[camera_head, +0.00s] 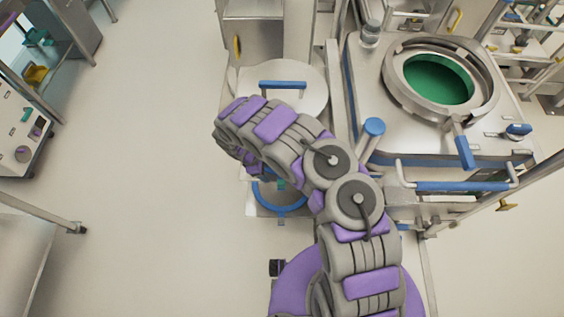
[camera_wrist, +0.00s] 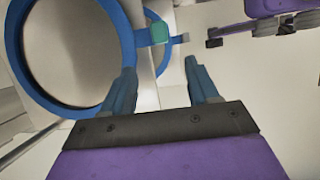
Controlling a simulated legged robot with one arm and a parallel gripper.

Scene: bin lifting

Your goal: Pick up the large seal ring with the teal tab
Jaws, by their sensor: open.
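The large blue seal ring (camera_wrist: 127,38) fills the upper left of the wrist view. Its teal tab (camera_wrist: 160,32) sticks out on the right side of the ring. My gripper (camera_wrist: 159,66) is open and empty, its two blue fingers pointing toward the tab. The tab shows beyond the gap between the fingertips, apart from them. In the head view the ring (camera_head: 282,212) lies low beside my arm, partly covered by it.
A steel vessel (camera_head: 393,84) with a round green opening stands at the upper right, with blue handles. A round steel lid (camera_head: 302,97) with a blue handle is above the ring. Another blue curved edge (camera_wrist: 167,58) shows beside the tab. Open floor (camera_head: 150,170) lies left.

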